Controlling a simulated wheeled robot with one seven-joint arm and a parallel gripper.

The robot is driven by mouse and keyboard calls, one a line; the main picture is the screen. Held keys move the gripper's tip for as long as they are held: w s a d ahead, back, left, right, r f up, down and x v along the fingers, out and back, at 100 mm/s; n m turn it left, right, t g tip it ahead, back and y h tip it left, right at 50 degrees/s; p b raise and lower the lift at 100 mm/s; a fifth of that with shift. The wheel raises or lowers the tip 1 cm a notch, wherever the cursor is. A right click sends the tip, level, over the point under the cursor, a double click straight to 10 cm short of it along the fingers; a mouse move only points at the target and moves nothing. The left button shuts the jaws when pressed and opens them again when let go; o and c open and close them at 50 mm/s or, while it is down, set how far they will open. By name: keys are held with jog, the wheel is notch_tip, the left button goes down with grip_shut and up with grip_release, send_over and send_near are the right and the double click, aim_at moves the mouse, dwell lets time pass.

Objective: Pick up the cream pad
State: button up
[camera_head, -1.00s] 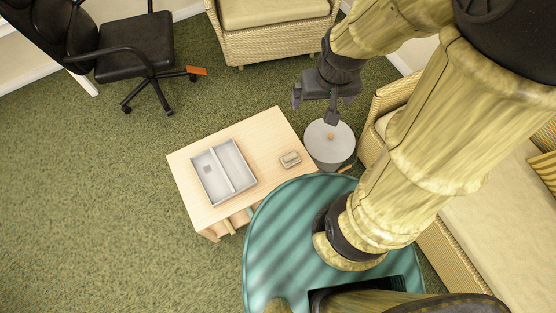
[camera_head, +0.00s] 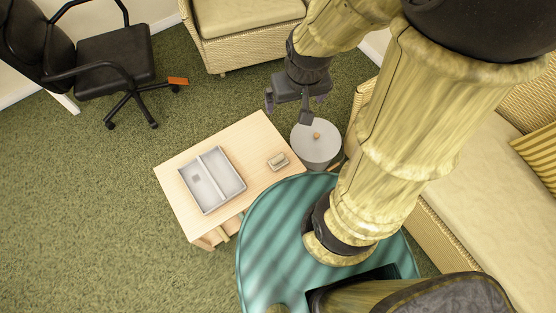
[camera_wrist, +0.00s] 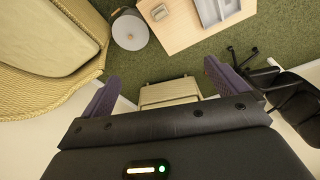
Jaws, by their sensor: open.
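A small cream pad-like block (camera_head: 278,161) lies on the light wood table, near its right edge and to the right of a grey tray. It also shows at the top of the wrist view (camera_wrist: 159,12), partly blurred by its small size. My gripper (camera_head: 296,100) is in the air beyond the table's far right corner, apart from the block and empty. In the wrist view its two purple fingers (camera_wrist: 165,85) are spread wide with nothing between them.
The grey two-part tray (camera_head: 211,180) sits on the wood table (camera_head: 245,135), with a small grey square in its left part. A round grey-lidded bin (camera_head: 316,150) stands at the table's right. A black office chair (camera_head: 115,68), wicker armchair (camera_head: 250,45) and sofa (camera_head: 480,190) stand around. Green carpet is open at left.

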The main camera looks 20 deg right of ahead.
jog(key=shift+o, duration=0.2)
jog(key=shift+f, duration=0.3)
jog(key=n+g+b, duration=0.3)
jog(key=n+b, duration=0.1)
jog(key=b, duration=2.1)
send_over(278, 158)
notch_tip(278, 158, down, 44)
jog(key=shift+w, duration=0.15)
jog(key=shift+a+f, duration=0.1)
notch_tip(278, 158, down, 12)
jog(key=b, duration=0.3)
jog(key=shift+f+b, duration=0.1)
jog(key=shift+b, duration=0.3)
notch_tip(278, 158, down, 5)
jog(key=shift+f+b, duration=0.15)
jog(key=shift+b, duration=0.85)
